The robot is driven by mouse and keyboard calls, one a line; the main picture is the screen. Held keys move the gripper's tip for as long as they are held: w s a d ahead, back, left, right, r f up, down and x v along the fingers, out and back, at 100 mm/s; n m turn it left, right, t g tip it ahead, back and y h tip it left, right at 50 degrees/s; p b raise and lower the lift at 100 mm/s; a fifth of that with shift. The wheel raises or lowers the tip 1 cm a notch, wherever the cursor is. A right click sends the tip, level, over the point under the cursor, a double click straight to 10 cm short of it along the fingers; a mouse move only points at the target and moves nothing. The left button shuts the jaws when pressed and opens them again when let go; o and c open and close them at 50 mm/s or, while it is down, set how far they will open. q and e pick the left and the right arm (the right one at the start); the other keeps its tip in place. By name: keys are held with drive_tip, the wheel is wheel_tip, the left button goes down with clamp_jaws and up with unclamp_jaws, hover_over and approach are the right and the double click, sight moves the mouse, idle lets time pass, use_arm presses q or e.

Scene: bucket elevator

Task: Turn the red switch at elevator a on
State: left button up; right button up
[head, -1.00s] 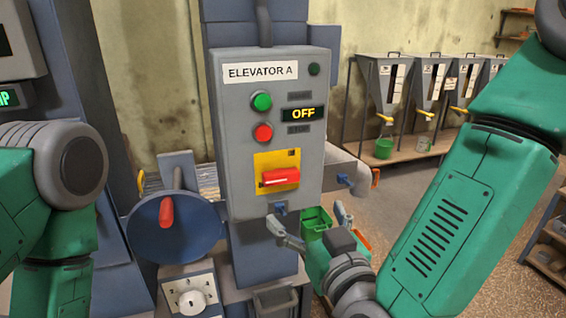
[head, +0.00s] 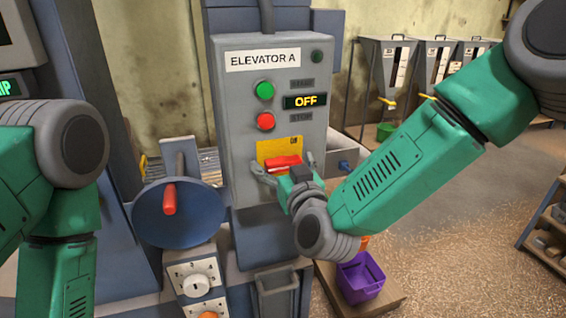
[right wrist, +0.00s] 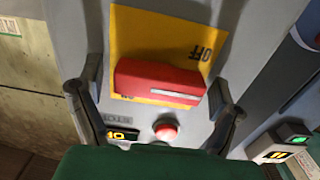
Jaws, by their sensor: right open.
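The grey Elevator A box (head: 230,130) has a display (head: 304,101) reading OFF. The red switch (head: 284,163) sits on a yellow plate (head: 268,148) low on the box, its lower part hidden behind my right gripper. In the right wrist view the red switch (right wrist: 160,82) lies crosswise on the yellow plate (right wrist: 150,35), beside the word OFF. My right gripper (head: 284,163) is open in front of the switch. In the wrist view its fingers (right wrist: 155,92) stand on either side of the handle, apart from it. My left arm shows at the left, but its gripper is out of view.
A green button (head: 264,91) and a red button (head: 265,121) are above the switch. A blue wheel with a red handle (head: 169,200) and a dial (head: 193,282) stand to the left. A purple bucket (head: 361,280) is below right.

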drive_tip(key=c, duration=1.1)
drive_tip(key=shift+m, duration=0.3)
drive_tip(key=m+b, duration=0.2)
drive_tip(key=m, duration=0.1)
drive_tip(key=shift+f+m, duration=0.15)
drive_tip(key=shift+m, duration=0.15)
drive_tip(key=m+b, duration=0.2)
drive_tip(key=m, duration=0.2)
drive_tip(key=shift+f+m, duration=0.1)
drive_tip(key=shift+m, duration=0.2)
drive_tip(key=m+b, duration=0.2)
drive_tip(key=m, duration=0.2)
drive_tip(key=shift+d+m+b, duration=0.1)
drive_tip(key=shift+m+b, duration=0.2)
drive_tip(key=shift+f+m+b, duration=0.1)
drive_tip(key=shift+m+b, duration=1.05)
drive_tip(key=shift+m, duration=1.05)
